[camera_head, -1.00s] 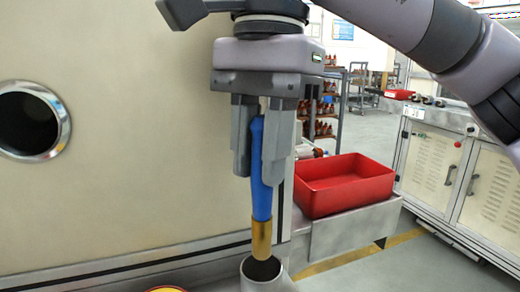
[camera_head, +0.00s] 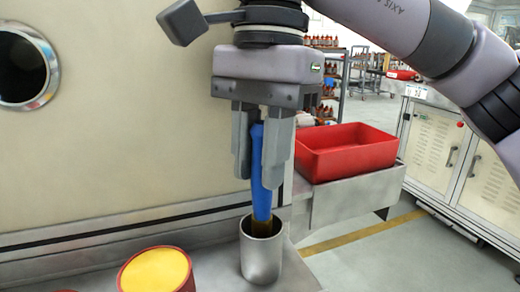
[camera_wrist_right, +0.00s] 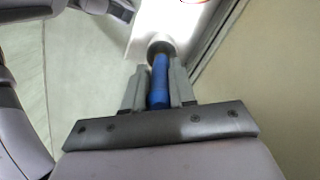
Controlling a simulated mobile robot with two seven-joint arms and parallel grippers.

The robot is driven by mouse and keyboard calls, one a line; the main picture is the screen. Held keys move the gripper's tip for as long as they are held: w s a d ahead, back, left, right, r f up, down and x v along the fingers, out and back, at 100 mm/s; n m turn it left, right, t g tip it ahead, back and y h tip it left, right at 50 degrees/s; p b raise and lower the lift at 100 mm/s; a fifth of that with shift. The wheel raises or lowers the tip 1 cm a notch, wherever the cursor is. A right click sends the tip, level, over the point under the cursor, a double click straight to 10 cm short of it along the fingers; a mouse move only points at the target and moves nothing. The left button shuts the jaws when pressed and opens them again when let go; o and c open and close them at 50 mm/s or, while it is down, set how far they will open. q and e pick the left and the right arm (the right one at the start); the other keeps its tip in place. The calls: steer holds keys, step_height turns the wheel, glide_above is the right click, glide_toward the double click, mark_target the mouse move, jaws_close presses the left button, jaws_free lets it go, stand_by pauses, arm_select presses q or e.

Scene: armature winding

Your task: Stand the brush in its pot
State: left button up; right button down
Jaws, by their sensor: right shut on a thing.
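The brush (camera_head: 260,185) has a blue handle and a gold-coloured lower part; it is upright. My right gripper (camera_head: 263,172) is shut on the upper part of the blue handle. The pot (camera_head: 261,256) is a grey metal cup standing on the metal ledge. The brush's lower end is inside the pot's mouth, and its tip is hidden by the pot wall. In the right wrist view the blue handle (camera_wrist_right: 159,82) lies between the fingers and leads into the dark mouth of the pot (camera_wrist_right: 161,47). My left gripper is not in view.
A red tin with a yellow top (camera_head: 156,271) stands on the ledge left of the pot. A red bin (camera_head: 345,152) sits on a metal shelf at right. A cream wall panel with a round opening (camera_head: 25,68) rises behind.

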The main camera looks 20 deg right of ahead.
mark_target(262, 122)
steer(key=c, duration=0.8)
jaws_free()
steer(key=shift+c, duration=0.2)
steer(key=r+p, duration=0.1)
steer(key=r, duration=0.3)
steer(key=r+p, duration=0.1)
steer(key=r, duration=0.1)
steer(key=shift+w+d+r+p, duration=0.2)
steer(key=shift+d+r+p, duration=0.1)
steer(key=shift+r, duration=0.3)
